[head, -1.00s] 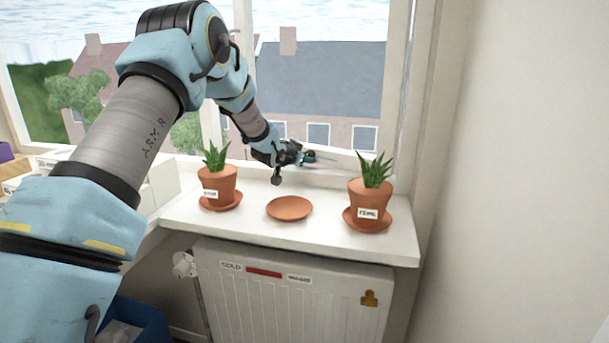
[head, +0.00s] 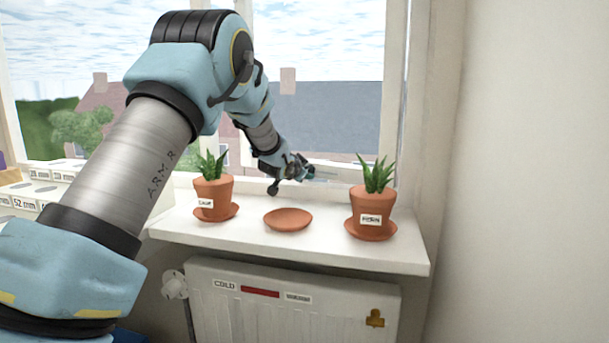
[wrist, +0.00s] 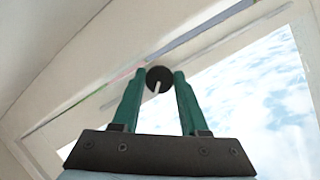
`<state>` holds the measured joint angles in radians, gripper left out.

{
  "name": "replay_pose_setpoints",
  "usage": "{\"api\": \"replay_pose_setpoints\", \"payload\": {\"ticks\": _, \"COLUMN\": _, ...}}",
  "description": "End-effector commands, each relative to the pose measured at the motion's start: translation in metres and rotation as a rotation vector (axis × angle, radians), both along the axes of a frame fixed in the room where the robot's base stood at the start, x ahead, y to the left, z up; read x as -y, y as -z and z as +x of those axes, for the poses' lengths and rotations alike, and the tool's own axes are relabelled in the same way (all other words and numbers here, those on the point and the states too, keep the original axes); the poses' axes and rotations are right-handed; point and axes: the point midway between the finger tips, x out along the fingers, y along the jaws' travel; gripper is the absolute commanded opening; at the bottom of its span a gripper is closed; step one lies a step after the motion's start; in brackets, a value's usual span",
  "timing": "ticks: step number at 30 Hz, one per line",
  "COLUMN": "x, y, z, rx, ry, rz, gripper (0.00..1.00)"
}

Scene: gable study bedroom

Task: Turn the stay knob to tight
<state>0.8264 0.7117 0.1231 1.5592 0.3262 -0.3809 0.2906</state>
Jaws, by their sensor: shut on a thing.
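The stay knob (wrist: 159,74) is a dark round disc with a white pointer line, set by the pale window frame in the wrist view. The line points down and slightly left in that view. My gripper (wrist: 159,81) has its two green fingers on either side of the knob and is shut on it. In the head view my gripper (head: 311,173) is at the bottom of the window, above the sill. The knob cannot be made out there, and no tight marking is readable.
On the white sill (head: 330,251) stand a left potted plant (head: 213,191), an empty terracotta saucer (head: 288,219) and a right potted plant (head: 371,205). A radiator (head: 290,312) is below. The wall (head: 520,150) is close on the right. Labelled boxes (head: 40,189) sit at left.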

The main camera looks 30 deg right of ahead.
Motion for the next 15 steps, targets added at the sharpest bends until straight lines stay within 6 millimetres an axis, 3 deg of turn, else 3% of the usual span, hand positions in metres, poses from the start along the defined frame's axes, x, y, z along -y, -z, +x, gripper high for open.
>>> {"api": "replay_pose_setpoints", "payload": {"ticks": 5, "x": 0.0002, "y": -0.0005, "z": 0.0, "rx": 0.0, "ry": 0.0, "rz": 0.0, "gripper": 0.0}}
{"api": "replay_pose_setpoints", "payload": {"ticks": 6, "x": 0.0002, "y": -0.0005, "z": 0.0, "rx": 0.0, "ry": 0.0, "rz": 0.0, "gripper": 0.47}}
{"api": "replay_pose_setpoints", "payload": {"ticks": 13, "x": 0.0002, "y": -0.0002, "z": -0.0001, "rx": -0.001, "ry": 0.0, "rz": -0.001, "gripper": 0.72}}
{"api": "replay_pose_setpoints", "payload": {"ticks": 15, "x": 0.0003, "y": 0.0, "z": -0.0001, "rx": -0.001, "ry": 0.0, "rz": 0.0, "gripper": 0.73}}
